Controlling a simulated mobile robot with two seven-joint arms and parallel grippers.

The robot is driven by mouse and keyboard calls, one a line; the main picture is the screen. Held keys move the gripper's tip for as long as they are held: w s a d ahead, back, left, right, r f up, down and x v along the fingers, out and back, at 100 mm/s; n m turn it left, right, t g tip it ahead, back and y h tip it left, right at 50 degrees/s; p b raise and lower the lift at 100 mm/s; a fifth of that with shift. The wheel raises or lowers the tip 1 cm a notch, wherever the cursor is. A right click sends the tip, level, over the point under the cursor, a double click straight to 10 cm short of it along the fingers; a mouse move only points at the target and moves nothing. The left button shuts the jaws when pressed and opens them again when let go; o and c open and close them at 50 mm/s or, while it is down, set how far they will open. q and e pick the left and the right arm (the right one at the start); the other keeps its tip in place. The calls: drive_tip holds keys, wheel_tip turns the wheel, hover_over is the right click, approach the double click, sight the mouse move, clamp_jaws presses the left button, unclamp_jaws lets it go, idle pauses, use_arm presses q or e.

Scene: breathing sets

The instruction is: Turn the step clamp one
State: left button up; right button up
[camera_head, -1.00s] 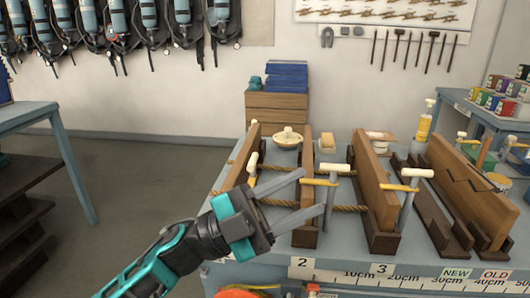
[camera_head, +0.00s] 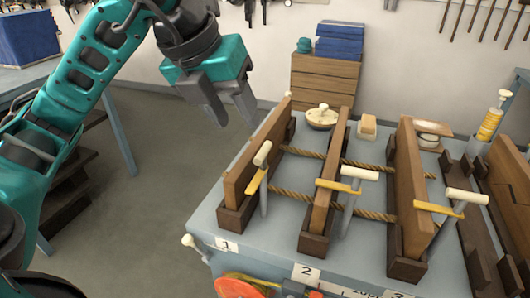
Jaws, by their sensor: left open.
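Step clamp one (camera_head: 257,180), with a white T-handle, a yellow bar and a grey post, stands at the left wooden board (camera_head: 243,172), behind the label 1 (camera_head: 227,245). Its yellow bar reaches toward that board. My left gripper (camera_head: 238,120) is open and empty, pointing down above the floor beyond the bench's left edge. It is up and left of clamp one, clear of it. Two like clamps stand at the middle board (camera_head: 338,185) and at the right board (camera_head: 437,208). My right gripper is not in view.
Ropes (camera_head: 303,153) run between the boards on the grey-blue bench (camera_head: 275,225). A round lidded pot (camera_head: 321,117) stands at the back. An orange reel (camera_head: 240,287) is at the front. A wooden chest (camera_head: 322,82) stands behind; open floor lies left.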

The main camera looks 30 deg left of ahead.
sight(258, 155)
use_arm(q)
drive_tip(key=b+x, duration=0.1)
drive_tip(key=x, duration=1.1)
drive_tip(key=shift+s+f, duration=0.1)
drive_tip(key=shift+c, duration=0.3)
drive_tip(key=shift+d, duration=0.1)
clamp_jaws()
